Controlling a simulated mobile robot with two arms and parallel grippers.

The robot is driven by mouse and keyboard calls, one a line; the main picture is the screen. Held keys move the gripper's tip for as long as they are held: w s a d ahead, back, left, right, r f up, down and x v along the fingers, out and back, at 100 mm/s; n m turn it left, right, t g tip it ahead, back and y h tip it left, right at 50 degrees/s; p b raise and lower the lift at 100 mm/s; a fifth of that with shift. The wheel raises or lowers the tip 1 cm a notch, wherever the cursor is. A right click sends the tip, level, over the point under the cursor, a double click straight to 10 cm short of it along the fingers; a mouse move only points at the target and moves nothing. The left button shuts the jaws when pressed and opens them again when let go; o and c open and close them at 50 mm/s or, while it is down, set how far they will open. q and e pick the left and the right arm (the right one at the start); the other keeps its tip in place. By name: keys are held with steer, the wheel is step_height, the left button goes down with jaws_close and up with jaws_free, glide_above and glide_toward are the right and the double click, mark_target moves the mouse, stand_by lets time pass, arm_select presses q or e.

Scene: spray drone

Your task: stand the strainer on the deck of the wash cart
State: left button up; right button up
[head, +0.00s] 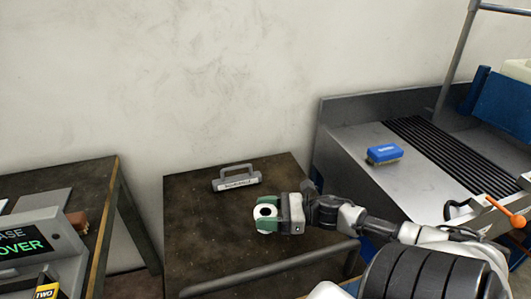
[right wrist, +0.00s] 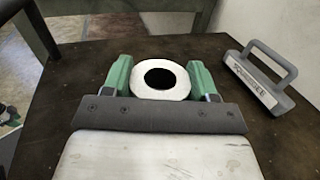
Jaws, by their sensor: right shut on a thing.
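The strainer appears to be the white round piece with a dark round opening (head: 265,226); it also shows in the right wrist view (right wrist: 160,95). My right gripper (head: 267,212) is shut on it, with one green finger on each side. It is over the dark table, and I cannot tell how high. The wash cart appears to be the grey unit at the right, with a sloping-looking grey deck (head: 405,188) and black ribs. My left gripper is not in view.
A grey handled tool (head: 236,181) lies at the back of the dark table (head: 200,235). A blue-topped brush (head: 384,153) sits on the cart deck, with bare deck in front of it. An orange-handled part (head: 512,217) is at the far right. A screen unit (head: 35,245) stands at the left.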

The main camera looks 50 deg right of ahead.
steer(key=shift+f, duration=1.75)
steer(key=shift+f+b, duration=0.15)
steer(key=shift+b, duration=0.15)
steer(key=o, duration=0.9)
steer(key=shift+r, duration=0.2)
steer(key=v, duration=0.7)
steer(key=shift+s+d, duration=0.2)
